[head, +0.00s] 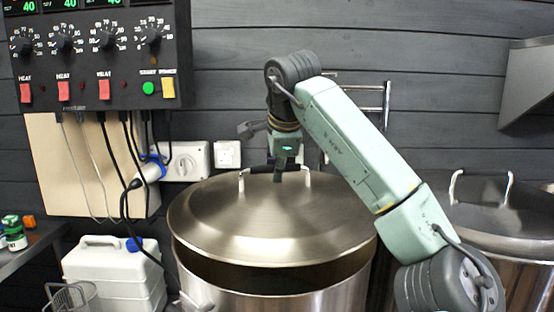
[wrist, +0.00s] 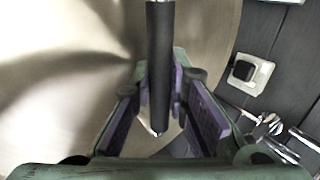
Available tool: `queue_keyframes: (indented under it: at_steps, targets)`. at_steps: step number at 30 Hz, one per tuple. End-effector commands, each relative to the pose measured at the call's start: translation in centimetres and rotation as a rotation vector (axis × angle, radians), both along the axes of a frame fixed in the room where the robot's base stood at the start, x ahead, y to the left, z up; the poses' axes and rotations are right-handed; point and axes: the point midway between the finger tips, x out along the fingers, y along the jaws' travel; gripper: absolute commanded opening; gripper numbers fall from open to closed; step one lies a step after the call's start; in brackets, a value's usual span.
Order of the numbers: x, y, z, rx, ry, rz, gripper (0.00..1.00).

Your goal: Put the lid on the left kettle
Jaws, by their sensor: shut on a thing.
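The lid (head: 270,225) is a wide, round, brushed-steel disc with a black-gripped handle (head: 262,169) on top. My gripper (head: 290,168) is shut on this handle from above. In the wrist view the black handle bar (wrist: 160,55) runs between the purple pads of my gripper (wrist: 163,105). The lid hangs over the left kettle (head: 330,300), a steel pot. A dark gap shows between the lid's front edge and the kettle's rim, so the lid is above the rim there. The back of the rim is hidden by the lid.
A second kettle (head: 520,265) with a lid on it stands at the right, partly behind my arm. A control box (head: 95,60) with dials and hanging cables is at the upper left. A white canister (head: 110,272) stands left of the left kettle. Wall sockets (head: 228,154) are behind.

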Motion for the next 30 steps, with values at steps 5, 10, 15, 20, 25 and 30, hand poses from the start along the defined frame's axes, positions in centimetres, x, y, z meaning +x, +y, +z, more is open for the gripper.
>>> queue_keyframes:
  at_steps: [5, 10, 15, 20, 25, 30]
  targets:
    - [0.0, 0.1, -1.7, 0.001, -0.005, 0.003, 0.00]
    - [0.0, 0.0, -3.6, 0.001, -0.006, 0.000, 0.00]
    - [0.0, 0.0, -4.6, 0.000, -0.005, 0.001, 0.00]
    - [0.0, 0.0, -5.1, 0.000, -0.006, 0.001, 0.00]
    - [0.0, 0.0, -5.2, 0.000, -0.006, 0.001, 0.00]
    - [0.0, 0.0, -5.2, 0.000, -0.005, 0.001, 0.00]
